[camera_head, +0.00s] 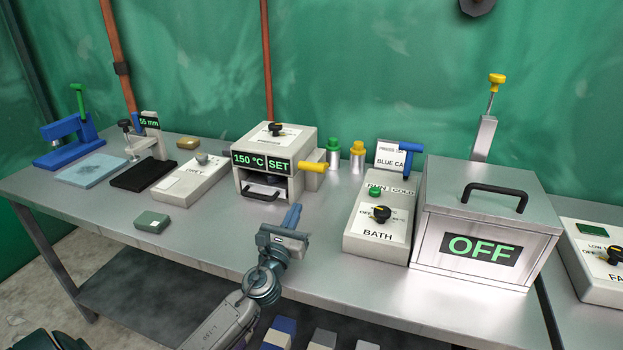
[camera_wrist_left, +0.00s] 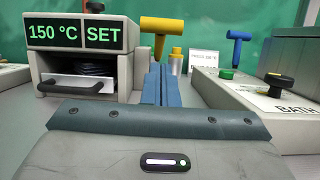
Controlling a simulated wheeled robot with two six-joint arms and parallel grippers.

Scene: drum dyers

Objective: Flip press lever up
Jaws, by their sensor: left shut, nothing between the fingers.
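A white press box (camera_head: 275,155) with a green "150 °C SET" display stands mid-table; it also shows in the wrist view (camera_wrist_left: 121,62). A yellow lever (camera_head: 312,167) with a T-shaped end sits at its right side, lying roughly level in the head view. In the left wrist view the yellow lever (camera_wrist_left: 161,25) appears just beyond and above my fingertips. My left gripper (camera_head: 293,215) is shut and empty, its blue fingers together, in front of the press's right side. It appears apart from the lever. My right gripper is not in view.
A drawer with a dark handle (camera_head: 259,195) is at the press's front. Green and yellow-capped bottles (camera_head: 357,155) stand behind right. A BATH control box (camera_head: 377,238) and metal box reading OFF (camera_head: 487,215) are farther right. The table front (camera_head: 215,235) is clear.

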